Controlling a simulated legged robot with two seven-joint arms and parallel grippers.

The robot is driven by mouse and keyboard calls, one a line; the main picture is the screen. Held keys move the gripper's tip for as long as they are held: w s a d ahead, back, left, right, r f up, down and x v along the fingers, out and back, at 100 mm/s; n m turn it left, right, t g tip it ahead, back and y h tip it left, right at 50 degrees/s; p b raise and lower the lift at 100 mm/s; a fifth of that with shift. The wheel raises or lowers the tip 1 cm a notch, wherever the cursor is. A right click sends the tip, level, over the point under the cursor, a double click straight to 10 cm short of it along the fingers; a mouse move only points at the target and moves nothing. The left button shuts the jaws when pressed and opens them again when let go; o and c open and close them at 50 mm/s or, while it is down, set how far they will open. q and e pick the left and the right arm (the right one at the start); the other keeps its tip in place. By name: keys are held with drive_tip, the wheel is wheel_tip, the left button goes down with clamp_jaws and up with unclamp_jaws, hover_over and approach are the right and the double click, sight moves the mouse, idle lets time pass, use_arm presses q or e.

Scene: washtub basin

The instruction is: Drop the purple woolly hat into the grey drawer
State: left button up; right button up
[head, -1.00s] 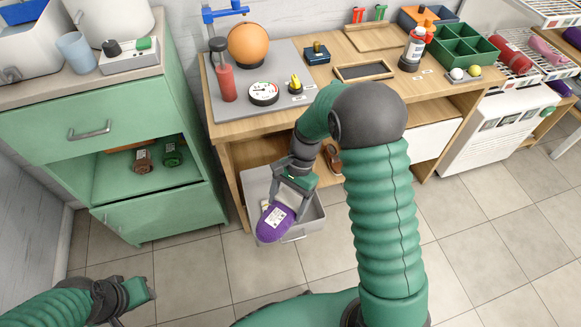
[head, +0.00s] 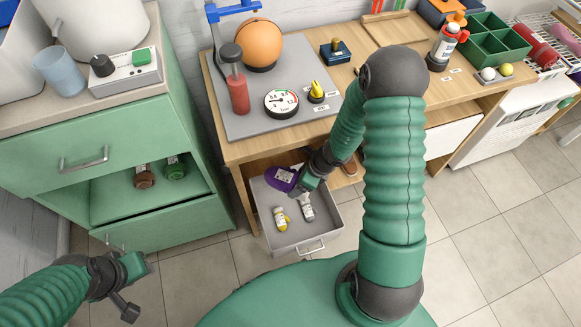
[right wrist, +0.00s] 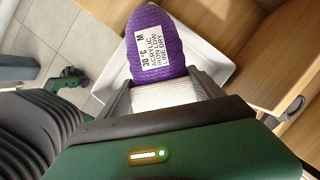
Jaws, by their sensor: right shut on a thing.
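The purple woolly hat (head: 281,179) is gripped in my right gripper (head: 303,187), over the back left part of the open grey drawer (head: 292,241). In the right wrist view the hat (right wrist: 160,45), with its white label and a pale ribbed band, sits between the two fingers of the gripper (right wrist: 163,90). The drawer's pale rim (right wrist: 208,62) shows behind it. I cannot tell whether the hat touches the drawer.
The drawer holds a yellow-topped item (head: 281,219) and a grey-and-white item (head: 307,209). The wooden desk (head: 240,150) overhangs the drawer's back. A green cabinet (head: 185,220) stands to the left. Tiled floor (head: 480,230) is clear at right.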

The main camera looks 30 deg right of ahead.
drive_tip(key=shift+a+f, duration=0.1)
drive_tip(key=shift+f, duration=0.05)
drive_tip(key=f+b, duration=0.4)
drive_tip(key=f, duration=0.1)
drive_tip(key=shift+d+b, duration=0.3)
drive_tip(key=shift+a+f+b, duration=0.15)
drive_tip(key=shift+f+b, duration=0.15)
drive_tip(key=shift+b, duration=0.05)
drive_tip(key=o, duration=1.4)
drive_tip(key=shift+s, duration=0.1)
